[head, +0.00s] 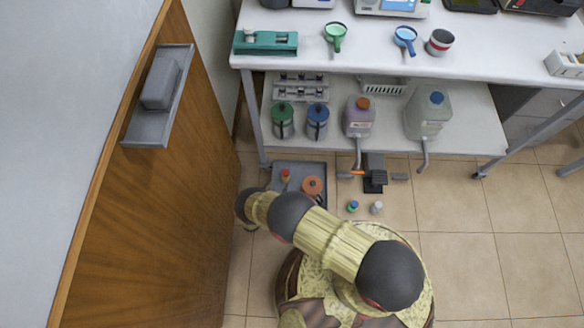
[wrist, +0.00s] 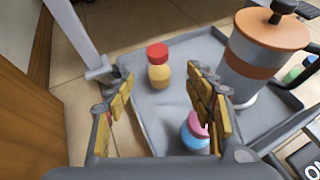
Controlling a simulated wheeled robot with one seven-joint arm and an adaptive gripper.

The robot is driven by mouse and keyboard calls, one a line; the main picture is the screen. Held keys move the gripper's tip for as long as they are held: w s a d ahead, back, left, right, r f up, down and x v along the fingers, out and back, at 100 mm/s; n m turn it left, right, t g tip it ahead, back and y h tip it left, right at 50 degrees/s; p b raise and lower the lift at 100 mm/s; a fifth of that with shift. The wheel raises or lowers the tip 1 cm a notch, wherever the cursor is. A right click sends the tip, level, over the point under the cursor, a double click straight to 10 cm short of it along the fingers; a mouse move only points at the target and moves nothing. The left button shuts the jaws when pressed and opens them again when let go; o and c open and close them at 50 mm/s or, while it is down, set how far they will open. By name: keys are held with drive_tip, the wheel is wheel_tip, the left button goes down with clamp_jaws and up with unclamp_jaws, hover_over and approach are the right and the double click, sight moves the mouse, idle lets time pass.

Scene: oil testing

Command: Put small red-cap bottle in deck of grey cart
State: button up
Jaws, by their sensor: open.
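The small red-cap bottle (wrist: 158,74) has a yellowish body and stands upright on a grey raised-rim deck (wrist: 150,125). In the head view the bottle (head: 285,178) is near the deck's left side, and the low grey deck (head: 299,166) is beside the table leg; I take it for the grey cart. My gripper (wrist: 162,84) is open and empty. In the wrist view the bottle appears between and beyond its fingertips, with no contact visible. In the head view my arm covers the deck's near part and the gripper is mostly hidden.
An orange-lidded canister (wrist: 262,50) stands on the deck right of the bottle. A pink-and-blue container (wrist: 195,135) is partly behind the right finger. A table leg (wrist: 78,35) and wooden panel (wrist: 25,110) are at left. Small bottles (head: 353,207) stand on the floor.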

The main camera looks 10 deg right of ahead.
drive_tip(key=w+r+m+g+h, duration=0.25)
drive_tip(key=w+r, duration=0.35)
drive_tip(key=r, duration=0.5)
drive_tip(key=d+r+m+g, duration=0.2)
drive_tip(key=d+r+m, duration=0.1)
drive_tip(key=r, duration=0.7)
drive_tip(key=d+r+m+g, duration=0.1)
drive_tip(key=d+r+m, duration=0.25)
drive_tip(key=r, duration=0.75)
drive_tip(key=d+r+m+g, duration=0.2)
drive_tip(key=d+r+m, duration=0.1)
drive_tip(key=r, duration=0.7)
drive_tip(key=s+d+r+m+g+y, duration=0.1)
drive_tip(key=s+d+r+m, duration=0.25)
drive_tip(key=r, duration=0.55)
drive_tip(key=s+d+r+m+g+y, duration=0.1)
drive_tip(key=s+d+r+m+y, duration=0.15)
drive_tip(key=s+r, duration=0.45)
drive_tip(key=s+d+r+m+y, duration=0.1)
drive_tip(key=s+d+r+m, duration=0.2)
drive_tip(key=r, duration=0.9)
drive_tip(key=s+r+m+t+y, duration=0.4)
drive_tip(key=s+r+m, duration=0.4)
drive_tip(key=s+r, duration=0.7)
drive_tip(key=shift+s+r+t+y, duration=0.25)
drive_tip(key=shift+s+t+y, duration=0.1)
drive_tip(key=shift+t+y, duration=0.1)
